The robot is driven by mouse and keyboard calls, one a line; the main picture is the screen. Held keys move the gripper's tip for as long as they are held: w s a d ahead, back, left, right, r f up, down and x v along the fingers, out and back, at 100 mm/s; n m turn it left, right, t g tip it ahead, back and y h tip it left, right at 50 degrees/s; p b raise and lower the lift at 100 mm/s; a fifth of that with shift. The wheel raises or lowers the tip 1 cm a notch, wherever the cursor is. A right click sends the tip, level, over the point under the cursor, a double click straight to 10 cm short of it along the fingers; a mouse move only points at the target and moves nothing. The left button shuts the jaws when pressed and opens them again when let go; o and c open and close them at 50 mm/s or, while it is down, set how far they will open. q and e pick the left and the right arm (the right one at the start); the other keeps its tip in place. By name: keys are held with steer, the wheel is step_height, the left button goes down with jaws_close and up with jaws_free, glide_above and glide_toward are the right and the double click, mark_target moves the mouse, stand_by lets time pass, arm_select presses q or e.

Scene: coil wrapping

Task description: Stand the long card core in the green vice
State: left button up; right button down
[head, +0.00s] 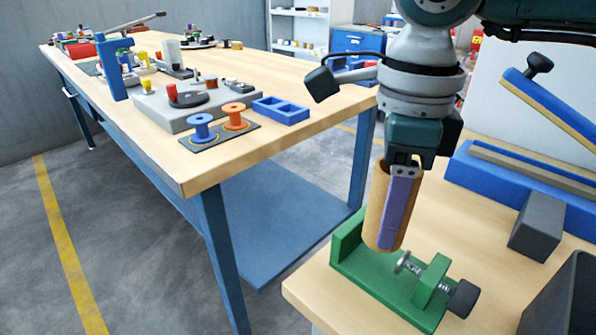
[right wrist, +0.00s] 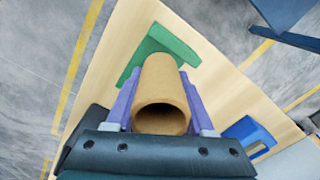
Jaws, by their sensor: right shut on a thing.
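The long card core (head: 376,205) is a brown hollow tube, held close to upright, tilted slightly in the head view. My right gripper (head: 398,210) is shut on it, with purple fingers on its sides. In the right wrist view the core (right wrist: 161,85) shows its open end between the fingers (right wrist: 160,110). The green vice (head: 375,272) stands near the table's front left edge, its screw and dark knob at the right. The core's lower end overlaps the vice's gap between the jaws; I cannot tell whether it touches the bed. My left gripper is out of view.
A blue fixture with a grey bar (head: 525,172) and a dark grey block (head: 537,226) stand right of the vice. A dark box (head: 567,295) is at the front right. Another bench (head: 240,160) with spools and tools stands left, across a floor gap.

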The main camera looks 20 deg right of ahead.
steer(key=shift+f, duration=1.95)
steer(key=shift+f, duration=0.1)
steer(key=c, duration=0.5)
jaws_free()
steer(key=shift+b, duration=0.3)
steer(key=shift+c, duration=0.2)
step_height(320, 180, up, 12)
